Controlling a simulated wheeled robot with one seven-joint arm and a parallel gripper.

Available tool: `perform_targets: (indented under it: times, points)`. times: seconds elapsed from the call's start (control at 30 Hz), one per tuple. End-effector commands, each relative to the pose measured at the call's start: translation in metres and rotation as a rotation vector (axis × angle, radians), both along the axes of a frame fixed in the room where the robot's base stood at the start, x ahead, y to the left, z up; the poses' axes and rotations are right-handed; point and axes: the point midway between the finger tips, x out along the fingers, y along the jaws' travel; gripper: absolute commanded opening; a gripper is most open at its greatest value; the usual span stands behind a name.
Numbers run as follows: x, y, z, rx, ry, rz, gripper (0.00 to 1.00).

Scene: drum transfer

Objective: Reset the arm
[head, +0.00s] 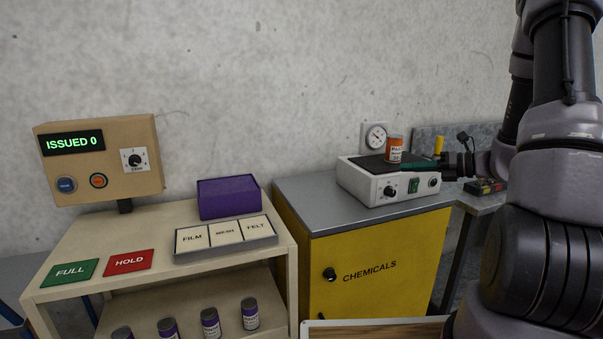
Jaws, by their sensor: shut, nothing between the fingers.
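My arm comes in along the right side of the head view. My gripper (441,161) is shut and empty. It points left over the right part of a white bench device (372,189). An orange drum (394,149) with a white label stands upright on the device's dark top plate, left of my gripper. A gap seems to lie between the drum and my fingers, but a dark green strip there makes the exact distance hard to tell.
The device stands on a yellow CHEMICALS cabinet (378,262). A beige cart (110,228) at left carries a purple box (229,197), FULL (70,272) and HOLD (129,262) cards, and several purple-labelled drums below. A control panel (99,160) reads ISSUED 0. A wall dial (375,135) hangs behind.

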Motion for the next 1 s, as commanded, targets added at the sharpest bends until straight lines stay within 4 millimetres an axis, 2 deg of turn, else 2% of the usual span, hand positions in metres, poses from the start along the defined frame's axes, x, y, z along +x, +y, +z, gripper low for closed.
perform_targets:
  times: [0.03,0.2,0.4,0.57,0.7,0.83,1.0]
  points:
    - [-0.012,0.019,0.02,-0.09,-0.071,0.093,0.0]
    - [-0.061,0.063,0.061,-0.391,-0.308,0.393,0.0]
    - [-0.12,0.088,0.094,-0.748,-0.614,0.73,0.0]
    - [-0.16,0.091,0.116,-1.038,-0.872,0.982,0.0]
    - [-0.189,0.085,0.136,-1.301,-1.1,1.191,0.0]
    - [-0.209,0.076,0.157,-1.54,-1.293,1.358,0.0]
    - [-0.225,0.066,0.179,-1.775,-1.458,1.502,0.0]
